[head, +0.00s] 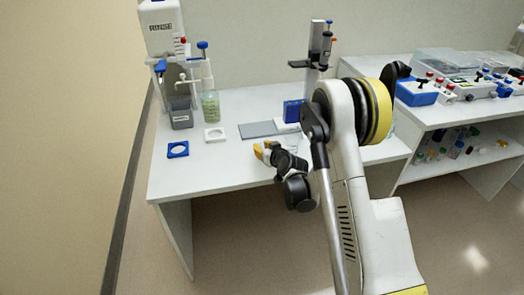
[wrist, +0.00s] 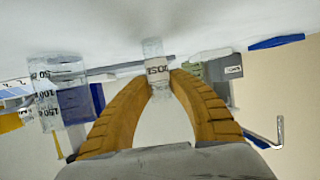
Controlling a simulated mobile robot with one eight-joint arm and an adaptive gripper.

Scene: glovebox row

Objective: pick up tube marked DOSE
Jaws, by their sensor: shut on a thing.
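The tube (wrist: 155,50) is a clear cylinder with dark lettering; the print looks turned over and partly covered, but fits DOSE. In the wrist view it is between the two orange fingers of my gripper (wrist: 160,80), which are closed on it near the label. In the head view my gripper (head: 263,151) is over the front part of the white table (head: 225,172). The tube cannot be made out clearly there. Whether the tube touches the table cannot be told.
A blue ring (head: 178,150) and a white ring holder (head: 214,135) lie left of my gripper. A bottle (head: 210,106), grey container (head: 181,119) and dispenser (head: 160,27) stand behind them. A grey mat (head: 257,129), blue box (head: 292,111) and upright stand (head: 314,70) are behind my gripper.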

